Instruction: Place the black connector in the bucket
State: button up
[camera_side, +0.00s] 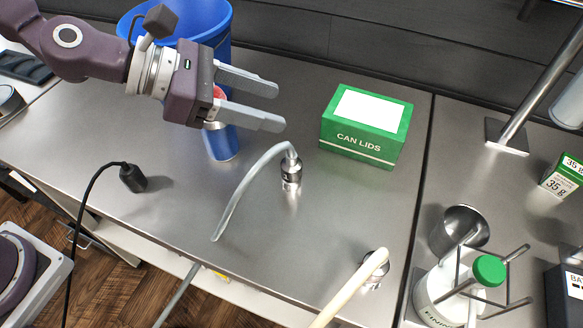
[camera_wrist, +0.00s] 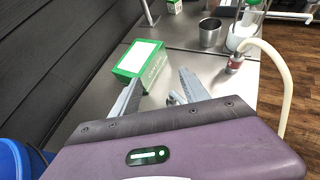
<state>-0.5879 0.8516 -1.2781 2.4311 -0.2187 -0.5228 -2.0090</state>
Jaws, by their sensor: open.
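The black connector (camera_side: 132,178) stands on the steel table near its front left edge, with a black cable rising from its top and running down over the edge. The blue bucket (camera_side: 217,30) stands at the back left, partly hidden behind my arm; its edge also shows at the lower left of the wrist view (camera_wrist: 14,160). My gripper (camera_side: 281,107) is open and empty, raised above the table, to the right of the connector and in front of the bucket. In the wrist view my gripper's fingers (camera_wrist: 168,88) are spread apart. The connector is not visible in the wrist view.
A blue can-like object (camera_side: 222,143) stands below my gripper. A grey hose with a metal fitting (camera_side: 291,172) is mid-table. A green can lids box (camera_side: 364,127) is behind right. A cream hose (camera_side: 345,292) is at the front, and a metal cup (camera_side: 460,229) is at right.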

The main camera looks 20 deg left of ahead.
aim_at(290, 155)
jog(key=a+f+m+g+y, duration=0.1)
jog(key=a+f+m+g, duration=0.15)
jog(key=a+g, duration=0.25)
jog(key=shift+m+t, duration=0.3)
jog(key=shift+m, duration=0.05)
jog(key=x, duration=1.3)
jog(key=shift+s+a+f, duration=0.2)
jog(key=shift+f, duration=0.1)
grip_shut()
